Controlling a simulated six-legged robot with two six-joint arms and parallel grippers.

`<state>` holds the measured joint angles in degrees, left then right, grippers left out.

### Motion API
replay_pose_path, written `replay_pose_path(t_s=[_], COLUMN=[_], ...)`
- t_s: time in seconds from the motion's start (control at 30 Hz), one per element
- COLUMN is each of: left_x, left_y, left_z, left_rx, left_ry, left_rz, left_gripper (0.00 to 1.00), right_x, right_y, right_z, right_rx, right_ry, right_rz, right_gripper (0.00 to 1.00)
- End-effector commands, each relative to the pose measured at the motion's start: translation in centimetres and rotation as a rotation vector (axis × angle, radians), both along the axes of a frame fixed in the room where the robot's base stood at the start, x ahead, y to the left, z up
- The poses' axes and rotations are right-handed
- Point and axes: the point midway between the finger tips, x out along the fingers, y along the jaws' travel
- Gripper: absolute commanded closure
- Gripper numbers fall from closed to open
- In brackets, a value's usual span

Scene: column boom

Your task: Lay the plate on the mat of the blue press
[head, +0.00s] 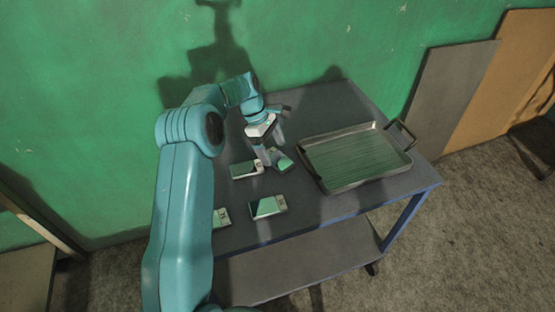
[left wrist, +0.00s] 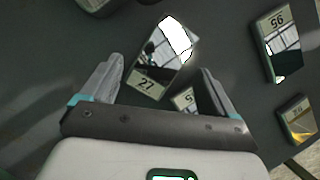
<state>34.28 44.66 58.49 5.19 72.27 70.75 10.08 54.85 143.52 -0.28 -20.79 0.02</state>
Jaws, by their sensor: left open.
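Several small shiny plates with number labels lie on a dark grey table (head: 325,105). In the head view, one plate (head: 267,206) lies near the front edge and another (head: 245,169) lies beside my left gripper (head: 268,160). A third plate (head: 283,163) is close to its fingers. In the left wrist view, my left gripper (left wrist: 160,80) is open, with a plate marked 27 (left wrist: 150,78) between and beyond its fingertips. It does not visibly hold anything. I see no blue press or mat. My right gripper is not in view.
A metal tray (head: 350,160) with dark handles and a greenish inside takes up the table's right side. Another plate (head: 221,217) is partly behind my left arm. A green wall (head: 320,40) stands behind, and boards (head: 450,95) lean at the right.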

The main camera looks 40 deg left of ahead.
Motion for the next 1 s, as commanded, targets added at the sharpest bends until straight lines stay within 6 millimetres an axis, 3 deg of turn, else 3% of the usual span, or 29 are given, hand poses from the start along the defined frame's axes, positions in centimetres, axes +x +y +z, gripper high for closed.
replay_pose_path(t_s=[0.13, 0.4, 0.67, 0.7, 1.0], left_x=[0.3, 0.4, 0.3, 0.3, 0.4], left_y=[-0.6, -0.7, -0.7, -0.7, -0.7], left_z=[-1.7, -2.0, -2.0, -2.0, -1.8], left_rx=[0.0, 0.0, 0.0, 0.0, 0.001], left_ry=[0.0, -0.001, 0.0, 0.0, -0.003], left_rz=[-0.001, 0.0, 0.0, 0.0, 0.001], left_gripper=[0.11, 0.11, 0.96, 0.99, 1.0], right_x=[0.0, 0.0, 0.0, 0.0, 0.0], right_y=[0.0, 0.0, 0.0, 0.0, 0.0], right_z=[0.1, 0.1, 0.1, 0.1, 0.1], right_rx=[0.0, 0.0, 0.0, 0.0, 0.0], right_ry=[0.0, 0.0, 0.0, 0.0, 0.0], right_rz=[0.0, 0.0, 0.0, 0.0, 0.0], right_gripper=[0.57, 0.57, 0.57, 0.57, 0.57])
